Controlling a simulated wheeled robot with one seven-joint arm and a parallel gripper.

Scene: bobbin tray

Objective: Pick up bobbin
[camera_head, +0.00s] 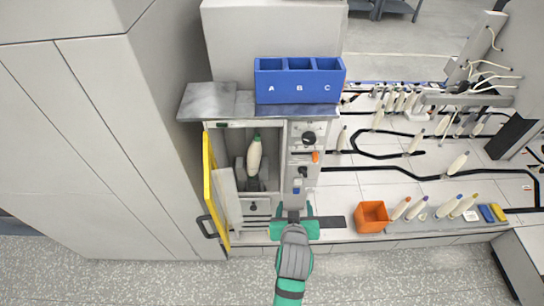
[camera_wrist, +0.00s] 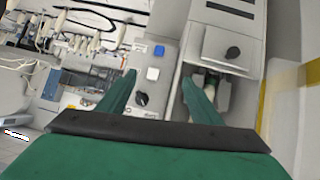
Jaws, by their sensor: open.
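In the head view, a cream bobbin (camera_head: 254,160) with a green tip stands inside the open compartment of the grey machine. More cream bobbins (camera_head: 444,208) stand along the front of the bench at right, and others are farther back. My gripper (camera_head: 294,210) is open, in front of the machine's knob panel, right of and nearer than the compartment. No bobbin shows between its fingers. In the wrist view, the two green fingers (camera_wrist: 159,77) are spread apart before the panel; pale shapes behind the right finger are partly hidden.
A yellow-edged door (camera_head: 209,180) stands open left of the compartment. A blue bin (camera_head: 300,93) marked A, B, C sits on the machine's top. An orange box (camera_head: 371,217) is right of my gripper. The knob panel (camera_head: 301,160) borders the compartment on the right.

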